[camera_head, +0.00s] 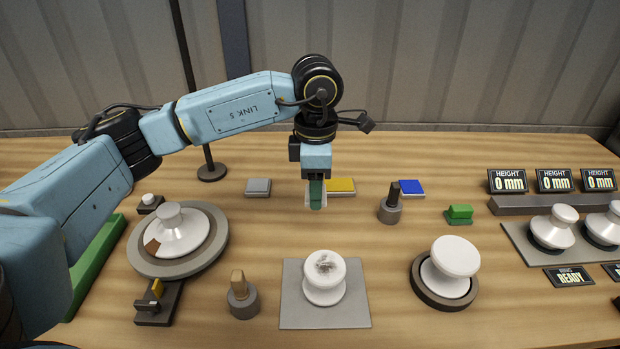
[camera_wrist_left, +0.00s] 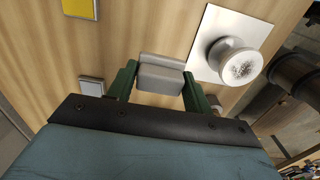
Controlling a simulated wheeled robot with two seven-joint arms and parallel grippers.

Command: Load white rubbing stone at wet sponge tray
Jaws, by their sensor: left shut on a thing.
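My left gripper (camera_head: 316,203) hangs above the middle of the table, fingers pointing down. In the left wrist view its green fingers are shut on a pale grey-white block, the rubbing stone (camera_wrist_left: 160,76). In the head view the fingers mostly hide the stone. A small pad with a yellow top (camera_head: 342,186), which looks like the sponge tray, lies behind and just right of the gripper. It also shows in the left wrist view (camera_wrist_left: 78,8). The stone is apart from it. My right gripper is in neither view.
A grey pad (camera_head: 257,187) and a blue pad (camera_head: 412,187) flank the yellow one. A white insulator (camera_head: 324,280) stands on a grey plate in front. Upright tools (camera_head: 390,207) (camera_head: 242,297), a green block (camera_head: 460,212) and a turntable (camera_head: 216,240) stand around.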

